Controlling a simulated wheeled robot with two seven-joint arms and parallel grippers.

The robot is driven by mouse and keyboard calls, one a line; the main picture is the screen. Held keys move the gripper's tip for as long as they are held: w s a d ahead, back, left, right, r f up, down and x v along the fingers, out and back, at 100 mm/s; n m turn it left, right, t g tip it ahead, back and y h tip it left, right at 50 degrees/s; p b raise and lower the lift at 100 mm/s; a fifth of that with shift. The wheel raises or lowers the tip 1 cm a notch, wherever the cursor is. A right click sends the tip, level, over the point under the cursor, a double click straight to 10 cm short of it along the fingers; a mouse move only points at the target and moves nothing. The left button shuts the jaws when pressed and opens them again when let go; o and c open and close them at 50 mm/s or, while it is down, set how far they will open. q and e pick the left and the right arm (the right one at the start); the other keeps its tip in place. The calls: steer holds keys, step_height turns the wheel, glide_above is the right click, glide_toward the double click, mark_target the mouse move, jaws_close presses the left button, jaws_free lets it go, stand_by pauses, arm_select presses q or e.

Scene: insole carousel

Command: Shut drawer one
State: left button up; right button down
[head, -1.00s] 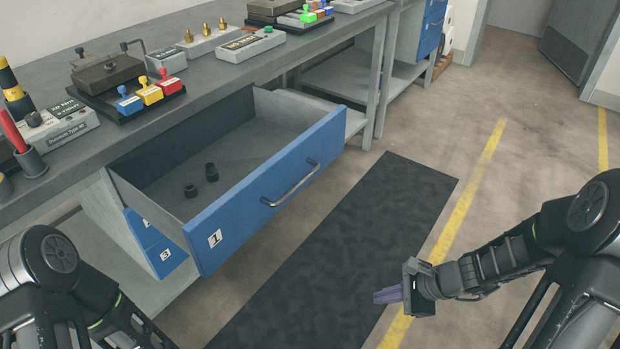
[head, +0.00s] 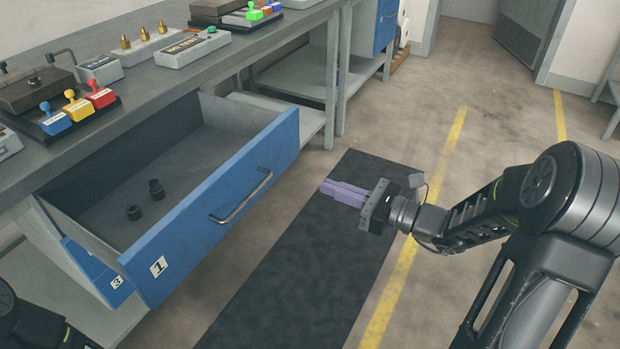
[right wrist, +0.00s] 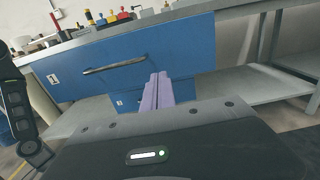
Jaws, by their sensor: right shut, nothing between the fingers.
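Drawer one (head: 215,215) has a blue front with a label "1" and a metal bar handle (head: 240,197). It is pulled well out from under the bench, and two small black cylindrical parts (head: 145,200) stand inside it. My right gripper (head: 341,189), with purple fingers, is shut and empty. It is out in front of the drawer, to the right of the handle and apart from it in the head view. The right wrist view shows the fingers (right wrist: 158,92) pointing toward the blue drawer front (right wrist: 120,62). At the lower left only part of my left arm shows; its gripper is out of view.
A grey workbench (head: 190,62) carries colored stamps (head: 77,108), a block with brass pieces (head: 145,45) and other boxes. Drawer three (head: 98,275) sits below drawer one. A dark mat (head: 290,275) covers clear floor in front.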

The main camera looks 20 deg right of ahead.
mark_target(268, 165)
arm_select(q)
steer(key=shift+w+a+f+b, duration=0.15)
steer(key=shift+f+b, duration=0.4)
steer(key=shift+w+a+f+b, duration=0.1)
steer(key=shift+w+f+b, duration=0.05)
steer(key=shift+f+b, duration=0.35)
arm_select(e)
steer(key=x, duration=1.3)
steer(key=shift+w+a, duration=0.1)
steer(key=shift+w, duration=0.05)
